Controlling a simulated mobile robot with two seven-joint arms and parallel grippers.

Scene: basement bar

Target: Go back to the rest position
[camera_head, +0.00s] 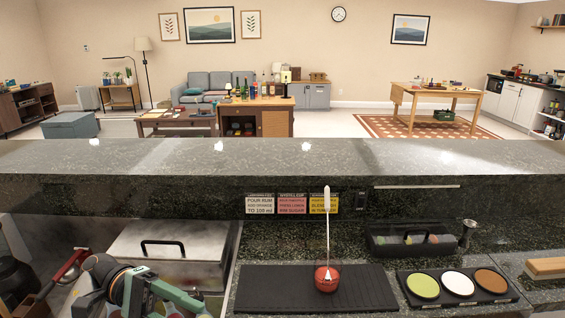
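No gripper touches the cup.
A steel lidded bin (190,262) is at the left. A black caddy (400,251), a small metal jigger (468,233) and a tray of three round coloured dishes (481,297) stand right. A wooden-topped block (546,267) is at the right edge. The raised granite ledge (280,158) is clear.

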